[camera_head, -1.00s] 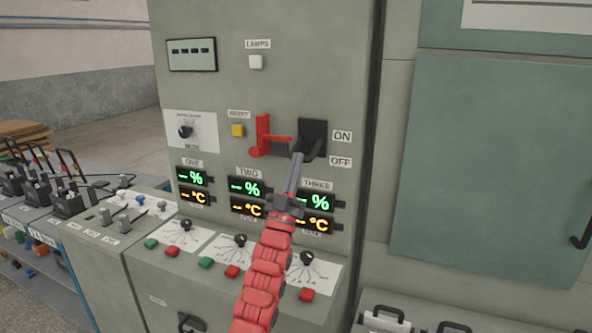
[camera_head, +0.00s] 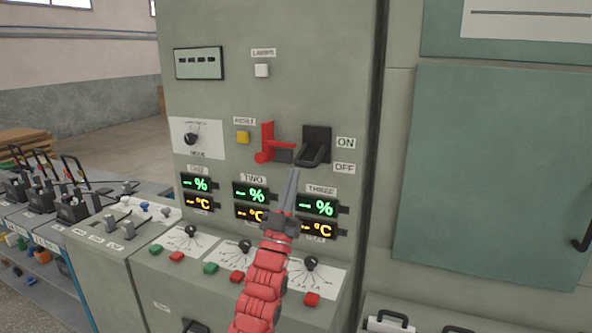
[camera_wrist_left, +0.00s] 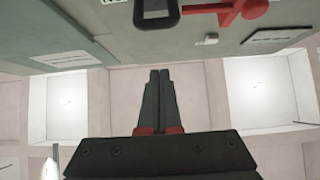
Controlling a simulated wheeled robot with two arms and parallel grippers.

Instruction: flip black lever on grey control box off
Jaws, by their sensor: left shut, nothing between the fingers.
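The grey control box (camera_head: 285,90) stands upright in front of me. Its black lever (camera_head: 311,153) sits on a black mount, with an ON label (camera_head: 346,143) beside it and an OFF label (camera_head: 344,168) below that. The lever's handle end juts out and down, at about the height between the labels. My left gripper (camera_head: 293,172) is shut and empty, just below the lever and apart from it in the picture. In the left wrist view the shut fingers (camera_wrist_left: 158,72) point toward the black lever (camera_wrist_left: 156,18) at the top edge. My right gripper is not in view.
A red lever (camera_head: 267,142) sits close left of the black one. Displays (camera_head: 318,208) and a sloping panel with knobs and buttons (camera_head: 245,247) lie below. A green cabinet door (camera_head: 490,170) is at right; a lever bench (camera_head: 75,207) is at left.

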